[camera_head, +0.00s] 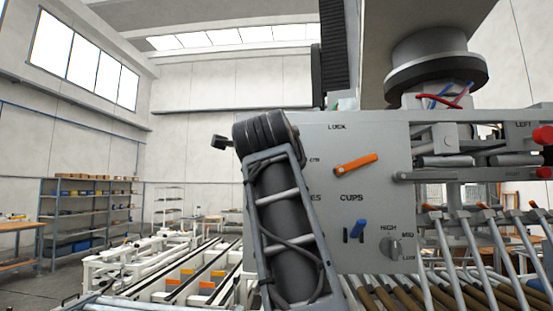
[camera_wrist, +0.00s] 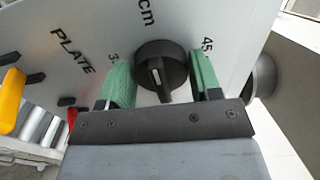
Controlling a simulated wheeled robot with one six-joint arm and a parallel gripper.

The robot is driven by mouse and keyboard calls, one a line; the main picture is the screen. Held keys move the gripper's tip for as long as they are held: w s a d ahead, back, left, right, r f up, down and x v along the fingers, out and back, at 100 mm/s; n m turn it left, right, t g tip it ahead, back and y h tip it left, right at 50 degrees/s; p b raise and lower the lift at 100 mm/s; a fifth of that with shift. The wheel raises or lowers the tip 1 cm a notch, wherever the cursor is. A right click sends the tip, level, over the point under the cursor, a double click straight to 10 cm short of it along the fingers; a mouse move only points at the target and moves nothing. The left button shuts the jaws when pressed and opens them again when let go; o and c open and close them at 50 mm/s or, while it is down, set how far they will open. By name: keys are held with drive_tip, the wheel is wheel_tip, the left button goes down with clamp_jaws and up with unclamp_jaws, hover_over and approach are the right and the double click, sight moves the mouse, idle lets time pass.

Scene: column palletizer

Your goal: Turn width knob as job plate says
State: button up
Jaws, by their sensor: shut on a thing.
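The width knob (camera_wrist: 176,62) is round and black with a raised bar and a white mark, on a grey panel (camera_wrist: 90,20) in the wrist view. "cm" is printed above it, "45" to its right and a partly hidden number starting with 3 to its left. My gripper (camera_wrist: 162,75) has its green fingers on either side of the knob and is shut on it. In the head view my arm hides the knob and the gripper. I cannot make out a job plate with a width value in either view.
A yellow handle (camera_wrist: 11,98) shows left in the wrist view, near the word PLATE. Roller conveyors (camera_head: 455,285) lie at right; shelves (camera_head: 88,220) stand far left.

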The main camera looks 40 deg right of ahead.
drive_tip(key=o, duration=0.9)
drive_tip(key=b+v, duration=0.2)
drive_tip(key=v, duration=1.1)
drive_tip(key=shift+s+a, duration=0.25)
drive_tip(key=shift+s, duration=0.05)
